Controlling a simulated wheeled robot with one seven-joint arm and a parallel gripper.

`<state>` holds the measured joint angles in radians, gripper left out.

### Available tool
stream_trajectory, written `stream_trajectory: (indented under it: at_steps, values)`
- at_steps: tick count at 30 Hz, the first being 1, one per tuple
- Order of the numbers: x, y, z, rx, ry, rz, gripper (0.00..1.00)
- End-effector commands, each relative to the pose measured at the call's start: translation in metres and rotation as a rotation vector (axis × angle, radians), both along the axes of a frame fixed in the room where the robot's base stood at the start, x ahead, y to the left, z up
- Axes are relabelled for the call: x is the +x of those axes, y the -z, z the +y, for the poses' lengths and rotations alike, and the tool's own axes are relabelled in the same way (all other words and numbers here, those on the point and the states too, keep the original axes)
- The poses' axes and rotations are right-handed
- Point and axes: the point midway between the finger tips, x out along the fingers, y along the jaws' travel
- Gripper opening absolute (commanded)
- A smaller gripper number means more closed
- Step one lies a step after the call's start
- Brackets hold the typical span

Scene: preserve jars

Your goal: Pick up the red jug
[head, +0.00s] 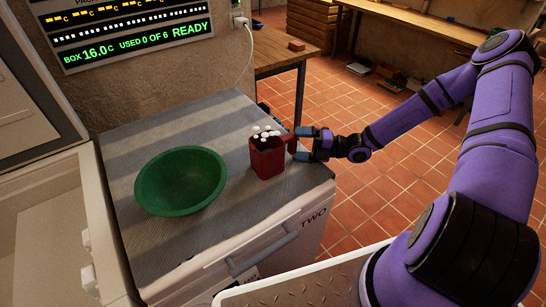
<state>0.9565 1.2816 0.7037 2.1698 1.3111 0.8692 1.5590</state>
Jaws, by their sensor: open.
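The red jug (267,160) stands upright near the right end of a grey striped mat on the white box marked TWO. Several small white round things (265,132) show at its mouth. Its handle side faces right, toward my gripper. My gripper (301,143) is open, its blue-grey fingertips around or beside the handle at the jug's right side. I cannot tell whether the fingers touch the handle.
A green bowl (180,182) sits left of the jug on the grey mat (165,122). An open white box (50,225) stands at the left. A wooden table (275,50) is behind, with a white cable near it. Tiled floor (390,190) lies to the right.

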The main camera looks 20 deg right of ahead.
Motion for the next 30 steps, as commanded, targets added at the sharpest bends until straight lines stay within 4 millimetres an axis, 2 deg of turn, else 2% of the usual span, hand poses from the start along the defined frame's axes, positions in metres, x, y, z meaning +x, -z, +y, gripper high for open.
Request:
stream_trajectory:
  at_steps: [3, 7, 15, 20, 21, 30]
  values:
    - [0.013, 0.002, 0.013, 0.002, -0.001, -0.001, 0.97]
    - [0.019, 0.002, 0.029, 0.003, -0.002, 0.001, 0.97]
    - [0.021, 0.001, 0.032, 0.001, 0.000, 0.001, 0.97]
    - [0.020, 0.001, 0.032, 0.001, -0.001, 0.001, 0.60]
    - [0.020, 0.001, 0.032, 0.001, -0.001, 0.001, 0.57]
    - [0.020, -0.001, 0.033, 0.001, -0.001, 0.000, 0.57]
